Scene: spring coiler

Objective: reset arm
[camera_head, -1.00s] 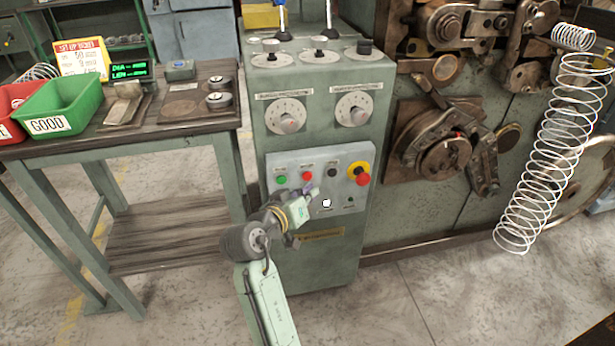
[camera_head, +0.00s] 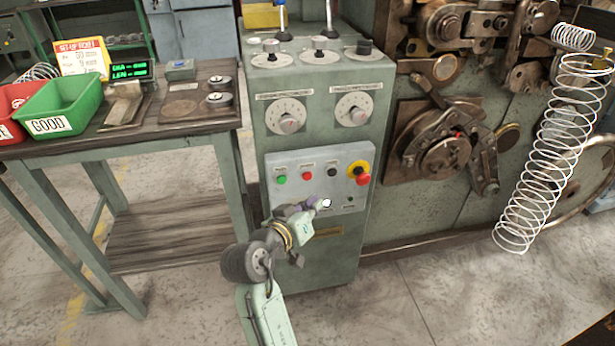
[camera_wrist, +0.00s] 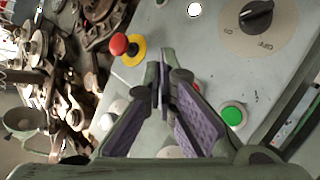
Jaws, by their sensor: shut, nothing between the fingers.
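My gripper (camera_head: 316,204) is in front of the grey button panel (camera_head: 345,160) on the green machine cabinet, just left of a lit white button (camera_head: 326,203). I cannot tell if it touches the panel. In the wrist view, the purple-padded fingers of my gripper (camera_wrist: 161,68) meet at their tips and hold nothing. A red emergency stop (camera_head: 362,178) on a yellow ring sits at the panel's right. It also shows left of the fingertips in the wrist view (camera_wrist: 119,44). A green button (camera_head: 282,180), a red button (camera_head: 307,176) and a black knob (camera_head: 332,172) sit above my gripper.
A bench (camera_head: 200,125) at left carries a green bin (camera_head: 75,98) marked GOOD and a red bin (camera_head: 10,98). The coiler mechanism (camera_head: 445,150) and a large spring (camera_head: 550,150) are at right. Bare floor (camera_head: 400,300) lies before the cabinet.

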